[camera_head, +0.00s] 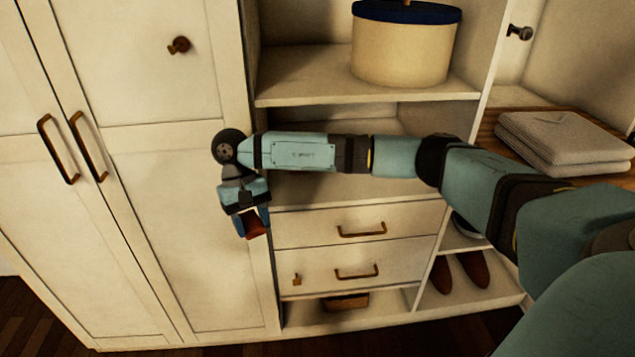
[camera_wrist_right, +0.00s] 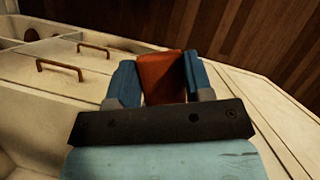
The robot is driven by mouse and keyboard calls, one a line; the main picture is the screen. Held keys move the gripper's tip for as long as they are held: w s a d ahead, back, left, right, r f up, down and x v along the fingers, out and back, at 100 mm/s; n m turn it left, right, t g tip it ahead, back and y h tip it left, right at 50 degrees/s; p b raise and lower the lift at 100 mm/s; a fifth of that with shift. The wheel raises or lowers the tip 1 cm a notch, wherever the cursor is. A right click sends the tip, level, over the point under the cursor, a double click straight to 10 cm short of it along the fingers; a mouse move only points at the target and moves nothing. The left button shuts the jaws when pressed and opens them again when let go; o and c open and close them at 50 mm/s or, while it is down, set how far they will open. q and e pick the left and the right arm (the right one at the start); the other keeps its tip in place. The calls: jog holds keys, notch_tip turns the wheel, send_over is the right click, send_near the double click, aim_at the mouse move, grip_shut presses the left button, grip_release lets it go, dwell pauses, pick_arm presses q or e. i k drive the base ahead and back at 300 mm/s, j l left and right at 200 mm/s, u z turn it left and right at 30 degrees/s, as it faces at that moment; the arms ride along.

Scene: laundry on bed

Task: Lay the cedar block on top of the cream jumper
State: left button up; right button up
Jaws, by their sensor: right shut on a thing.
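My right gripper (camera_head: 251,222) is shut on the cedar block (camera_head: 252,224), a small reddish-brown piece. It holds the block in the air in front of the wardrobe, left of the drawers. In the right wrist view the block (camera_wrist_right: 163,77) sits between the two blue fingers of the gripper (camera_wrist_right: 160,80). The cream jumper (camera_head: 563,143) lies folded on a wooden shelf at the right, well apart from the gripper and behind my right arm. My left gripper is not in view.
A round cream box (camera_head: 404,50) with a dark blue lid stands on the upper shelf (camera_head: 300,90). Two drawers (camera_head: 345,230) with handles are below my arm. Brown shoes (camera_head: 473,270) stand at the lower right. Closed wardrobe doors (camera_head: 150,190) fill the left.

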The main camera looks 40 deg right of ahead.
aim_at(568, 130)
jog(key=k+l+z, duration=0.1)
jog(key=z, duration=0.95)
